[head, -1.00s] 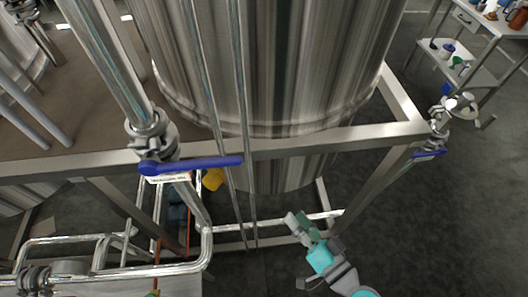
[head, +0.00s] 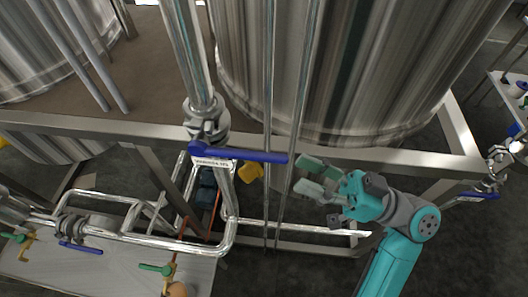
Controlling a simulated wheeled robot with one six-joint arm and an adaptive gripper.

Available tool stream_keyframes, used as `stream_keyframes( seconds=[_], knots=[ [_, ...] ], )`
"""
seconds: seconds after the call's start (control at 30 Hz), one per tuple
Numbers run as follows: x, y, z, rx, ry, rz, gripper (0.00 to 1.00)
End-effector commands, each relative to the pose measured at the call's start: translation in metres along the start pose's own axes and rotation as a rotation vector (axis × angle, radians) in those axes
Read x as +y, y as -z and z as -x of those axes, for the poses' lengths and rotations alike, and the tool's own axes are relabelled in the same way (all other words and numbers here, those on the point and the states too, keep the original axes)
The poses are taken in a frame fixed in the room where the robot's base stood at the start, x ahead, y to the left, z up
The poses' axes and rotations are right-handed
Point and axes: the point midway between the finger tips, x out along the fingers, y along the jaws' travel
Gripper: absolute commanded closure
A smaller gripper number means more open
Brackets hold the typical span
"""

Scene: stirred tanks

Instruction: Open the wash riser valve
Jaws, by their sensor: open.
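A valve (head: 207,122) sits on a vertical steel riser pipe (head: 186,55), in front of the tank frame. Its blue lever (head: 245,155) points to the right, crosswise to the pipe. A small white tag hangs under the lever near the valve body; its print is too small to read surely. My gripper (head: 298,174) is open and empty, its two pale green fingers pointing left. It appears just right of and slightly below the lever's free end; the gap in depth is hard to tell.
Two thin vertical rods (head: 268,90) stand close to the lever and gripper. A horizontal frame beam (head: 350,159) runs behind them. Another blue-handled valve (head: 478,196) is at the right, and one (head: 80,247) is on the lower-left piping. A large steel tank (head: 350,60) fills the back.

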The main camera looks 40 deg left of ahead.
Motion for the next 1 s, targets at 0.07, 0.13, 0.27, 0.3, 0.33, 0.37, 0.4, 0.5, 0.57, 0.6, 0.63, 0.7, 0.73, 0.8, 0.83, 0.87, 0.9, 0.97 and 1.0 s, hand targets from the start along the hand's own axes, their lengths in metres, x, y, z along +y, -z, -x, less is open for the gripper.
stream_keyframes(
  seconds=[0.07,0.13,0.27,0.3,0.33,0.37,0.4,0.5,0.57,0.6,0.63,0.7,0.73,0.8,0.83,0.87,0.9,0.97,1.0],
  knots=[
    [0.000,-0.001,-0.015,-0.002,0.003,-0.001,0.59],
    [-0.001,-0.001,-0.028,-0.002,0.004,-0.001,0.59],
    [0.000,-0.001,-0.051,-0.001,0.002,-0.001,0.59],
    [0.000,-0.001,-0.057,-0.002,0.001,-0.001,0.59],
    [-0.001,-0.001,-0.061,-0.001,0.002,0.000,0.59],
    [0.000,0.000,-0.065,0.000,0.001,0.000,0.59],
    [0.000,0.000,-0.069,-0.001,0.001,0.000,0.59],
    [0.000,0.000,-0.078,0.000,-0.001,-0.001,0.59],
    [0.000,0.000,-0.081,0.000,-0.002,-0.001,0.59],
    [0.000,0.000,-0.083,0.000,-0.002,-0.001,0.59],
    [0.000,0.000,-0.083,0.000,-0.002,-0.001,0.59],
    [0.000,0.000,-0.085,0.000,-0.002,-0.001,0.59],
    [0.000,0.000,-0.085,0.000,-0.002,-0.001,0.59],
    [0.001,0.000,-0.085,0.000,-0.003,-0.001,0.59],
    [0.001,0.000,-0.085,0.000,-0.003,-0.001,0.59],
    [0.001,0.000,-0.084,0.000,-0.003,-0.001,0.59],
    [0.001,0.000,-0.084,0.000,-0.003,-0.001,0.59],
    [0.001,0.000,-0.084,0.000,-0.003,-0.001,0.71],
    [0.001,0.000,-0.084,0.000,-0.003,-0.001,0.81]
  ],
)
